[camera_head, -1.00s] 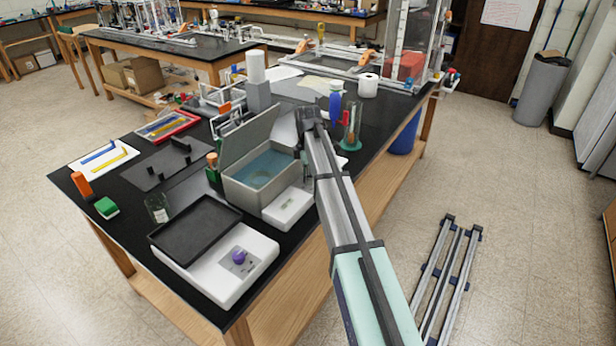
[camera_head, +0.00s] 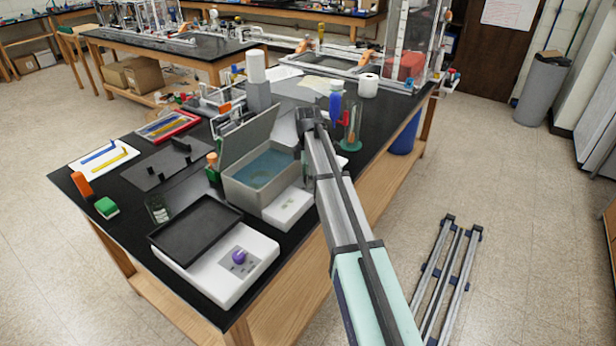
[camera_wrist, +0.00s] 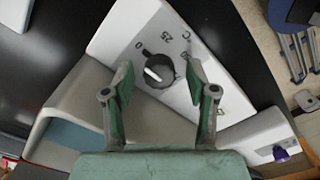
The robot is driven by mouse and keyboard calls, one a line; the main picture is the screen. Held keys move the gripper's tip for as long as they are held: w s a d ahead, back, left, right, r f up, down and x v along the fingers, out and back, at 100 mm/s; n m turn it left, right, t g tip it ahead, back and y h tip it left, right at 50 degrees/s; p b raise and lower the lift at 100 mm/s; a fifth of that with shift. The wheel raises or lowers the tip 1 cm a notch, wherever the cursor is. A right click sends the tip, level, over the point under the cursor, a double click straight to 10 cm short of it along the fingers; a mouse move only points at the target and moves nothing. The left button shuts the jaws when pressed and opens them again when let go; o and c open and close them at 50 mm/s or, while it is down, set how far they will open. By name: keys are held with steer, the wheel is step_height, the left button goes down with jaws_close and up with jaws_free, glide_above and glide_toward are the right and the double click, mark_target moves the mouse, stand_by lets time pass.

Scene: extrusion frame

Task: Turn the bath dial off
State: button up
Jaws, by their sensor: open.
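The bath (camera_head: 235,193) is a grey open-lidded box of blue water on the black bench, with a white control panel (camera_head: 290,205) on its right. In the wrist view the dark round bath dial (camera_wrist: 150,82) has a white pointer mark and sits on the panel among printed numbers, with 25 legible above it. My gripper (camera_wrist: 159,74) is open, with one green-padded finger on each side of the dial. I cannot tell whether either finger touches it. In the head view my arm hides the gripper and the dial.
A white hot-plate-like device with a purple knob (camera_head: 239,256) and a black top (camera_head: 195,232) stands in front of the bath. A glass jar (camera_head: 158,209) stands to its left. A blue bottle (camera_head: 336,102) and a green-based stand (camera_head: 351,145) are behind my arm.

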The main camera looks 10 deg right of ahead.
step_height(320, 180, up, 12)
stand_by(0.6)
